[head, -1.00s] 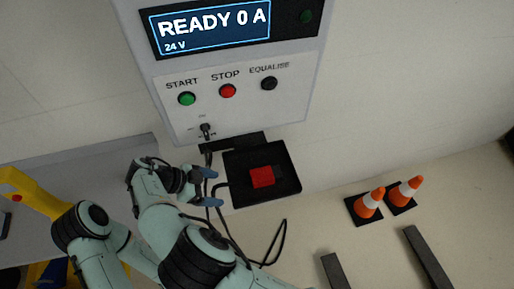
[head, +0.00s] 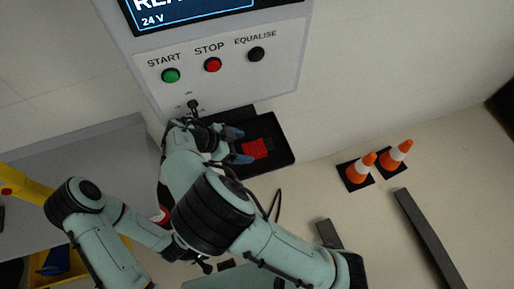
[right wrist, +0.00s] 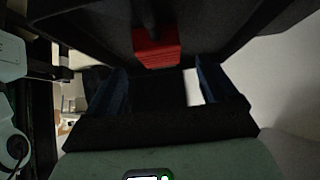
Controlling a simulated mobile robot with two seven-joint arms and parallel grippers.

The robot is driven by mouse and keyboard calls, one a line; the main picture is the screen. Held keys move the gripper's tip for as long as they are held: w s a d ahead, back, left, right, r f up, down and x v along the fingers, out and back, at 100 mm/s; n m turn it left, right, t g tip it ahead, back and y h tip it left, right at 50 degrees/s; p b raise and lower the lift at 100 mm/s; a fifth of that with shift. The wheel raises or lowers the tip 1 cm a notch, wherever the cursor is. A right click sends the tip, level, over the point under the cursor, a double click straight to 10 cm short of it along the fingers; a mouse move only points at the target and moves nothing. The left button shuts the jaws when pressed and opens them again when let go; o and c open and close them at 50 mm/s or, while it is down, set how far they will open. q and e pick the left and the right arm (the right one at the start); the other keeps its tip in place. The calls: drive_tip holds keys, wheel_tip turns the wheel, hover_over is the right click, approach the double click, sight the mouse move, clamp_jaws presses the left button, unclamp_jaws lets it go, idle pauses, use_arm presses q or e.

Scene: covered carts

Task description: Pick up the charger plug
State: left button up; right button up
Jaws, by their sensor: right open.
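The charger plug (head: 257,148) is a red ribbed block in a black tray (head: 285,160) below the charger's panel. In the right wrist view the plug (right wrist: 157,47) shows at the top middle, with a dark cable or stem at its upper end. My right gripper (head: 238,146) is open, with its blue fingertips at the left side of the plug. In the right wrist view the fingers of the right gripper (right wrist: 165,92) stand apart with nothing between them, and the plug appears beyond and above the gap. My left gripper is not in view.
The charger cabinet (head: 228,85) has green, red and black buttons and a small switch. A black cable (head: 276,204) loops below the tray. Two orange cones (head: 360,168) and dark bars (head: 425,237) are on the floor at right. A grey surface (head: 75,170) is at left.

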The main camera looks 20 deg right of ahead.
sight(256, 148)
drive_tip(key=x, duration=0.5)
drive_tip(key=shift+d, duration=0.3)
drive_tip(key=c, duration=1.3)
drive_tip(key=shift+o, duration=0.2)
drive_tip(key=shift+r, duration=0.1)
